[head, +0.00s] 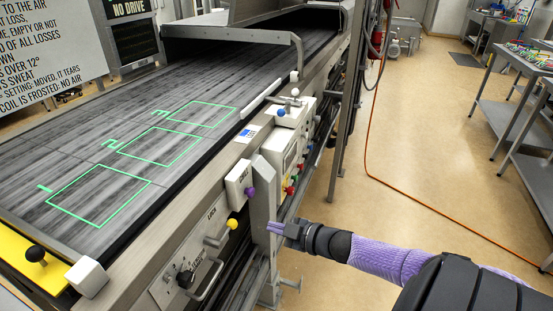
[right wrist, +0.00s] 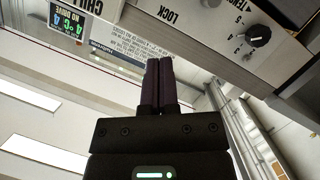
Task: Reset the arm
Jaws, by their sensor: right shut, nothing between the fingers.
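My right arm comes in from the lower right in the head view, with a purple sleeve. Its gripper (head: 275,228) points left at the side of the machine, in front of a grey upright post (head: 263,197) below the control boxes. In the right wrist view the two dark purple fingers (right wrist: 158,72) lie together and are empty. I cannot tell whether the fingertips touch the post. My left gripper is not in either view.
The machine's dark belt (head: 90,150) carries green numbered squares. Its side has a purple knob (head: 250,192), a yellow knob (head: 232,224) and a black dial (head: 185,279); a dial (right wrist: 258,36) shows in the wrist view. An orange hose (head: 430,222) crosses open floor.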

